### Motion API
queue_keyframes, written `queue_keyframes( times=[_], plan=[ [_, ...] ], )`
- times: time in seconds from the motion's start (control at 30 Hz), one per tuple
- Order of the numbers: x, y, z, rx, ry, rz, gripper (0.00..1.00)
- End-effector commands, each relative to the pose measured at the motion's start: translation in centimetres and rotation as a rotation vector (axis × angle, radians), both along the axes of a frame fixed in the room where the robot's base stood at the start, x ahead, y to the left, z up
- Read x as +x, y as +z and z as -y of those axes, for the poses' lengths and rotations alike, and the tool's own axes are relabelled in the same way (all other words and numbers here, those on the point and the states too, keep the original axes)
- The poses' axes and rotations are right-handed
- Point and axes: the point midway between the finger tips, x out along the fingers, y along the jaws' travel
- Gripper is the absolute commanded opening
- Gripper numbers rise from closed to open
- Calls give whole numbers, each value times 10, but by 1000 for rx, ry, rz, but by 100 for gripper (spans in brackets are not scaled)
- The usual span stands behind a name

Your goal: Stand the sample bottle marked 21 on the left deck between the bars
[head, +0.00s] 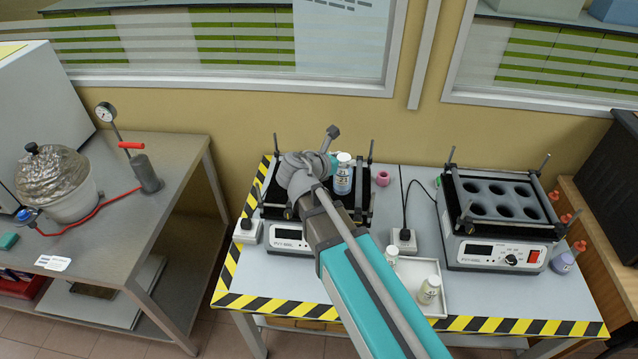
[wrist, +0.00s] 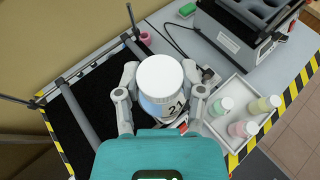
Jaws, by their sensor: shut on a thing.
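The sample bottle marked 21 (wrist: 163,88) has a white cap, a blue band and a label with 21. It also shows in the head view (head: 343,176), upright above the left deck. My gripper (wrist: 161,98) is shut on it, with one finger on each side. The left deck (wrist: 84,112) is a black surface with grey bars (wrist: 80,117) along it; my arm hides much of it in the head view (head: 275,205). I cannot tell whether the bottle's base touches the deck.
A white tray (wrist: 213,137) with several small capped bottles stands beside the left device. A second device (head: 495,222) with round holes stands on the right. A pink ring-shaped item (head: 382,178) lies behind. Upright posts rise at the decks' corners.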

Motion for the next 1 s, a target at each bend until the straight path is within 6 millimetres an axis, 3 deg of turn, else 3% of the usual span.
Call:
queue_keyframes(
  times=[0.17, 0.63, 1.0],
  plan=[
    [15, -9, -9, 0, 1, 1, 0],
    [83, -45, -50, -1, 2, 1, 0],
    [105, -82, -63, -1, 2, 1, 0]
  ],
)
